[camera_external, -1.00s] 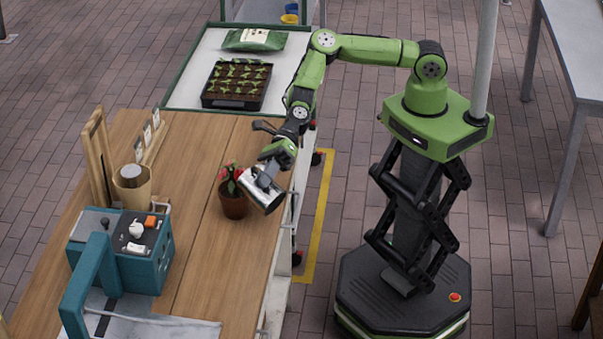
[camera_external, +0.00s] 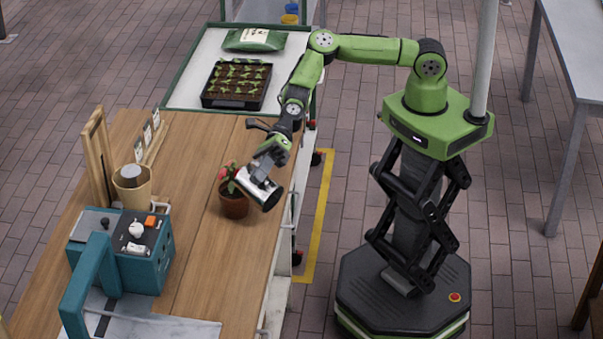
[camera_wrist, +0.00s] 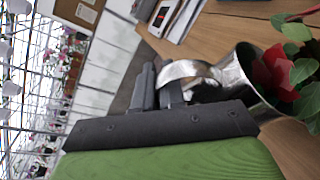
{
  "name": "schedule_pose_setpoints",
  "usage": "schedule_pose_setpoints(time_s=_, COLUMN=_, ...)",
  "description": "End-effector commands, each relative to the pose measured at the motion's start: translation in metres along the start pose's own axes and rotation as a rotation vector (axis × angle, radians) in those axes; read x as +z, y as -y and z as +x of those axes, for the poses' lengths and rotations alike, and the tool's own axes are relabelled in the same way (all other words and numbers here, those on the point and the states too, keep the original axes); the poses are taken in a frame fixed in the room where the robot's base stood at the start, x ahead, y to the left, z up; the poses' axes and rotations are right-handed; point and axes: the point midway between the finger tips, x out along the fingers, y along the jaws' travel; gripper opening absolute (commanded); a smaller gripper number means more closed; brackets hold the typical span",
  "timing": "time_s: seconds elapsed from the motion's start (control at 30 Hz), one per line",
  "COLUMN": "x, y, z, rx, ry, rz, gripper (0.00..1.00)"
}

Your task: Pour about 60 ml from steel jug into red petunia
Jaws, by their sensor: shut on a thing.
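My gripper (camera_external: 264,168) is shut on the handle of the steel jug (camera_external: 259,190), and the wrist view shows the jug (camera_wrist: 236,72) with the fingers (camera_wrist: 170,85) at its handle. The jug is tilted well over, its mouth toward the red petunia (camera_external: 229,180) and close to it. The petunia stands in a brown pot (camera_external: 234,207) on the wooden table. In the wrist view its red flowers and green leaves (camera_wrist: 275,75) are at the jug's mouth. I cannot see any liquid stream.
A teal machine (camera_external: 125,248) stands at the front left of the wooden table (camera_external: 190,150). A tan cup (camera_external: 132,187) and a wooden rack (camera_external: 98,150) are behind it. A black seedling tray (camera_external: 237,85) and a green bag (camera_external: 254,40) lie on the white bench at the back.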

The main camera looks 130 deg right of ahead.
Motion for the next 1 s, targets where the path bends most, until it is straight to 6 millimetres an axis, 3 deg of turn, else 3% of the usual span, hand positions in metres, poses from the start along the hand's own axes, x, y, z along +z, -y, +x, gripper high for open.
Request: schedule_pose_setpoints(time_s=1.0, x=0.012, y=0.004, z=-0.004, rx=0.021, ry=0.004, rz=0.056, gripper=0.0)
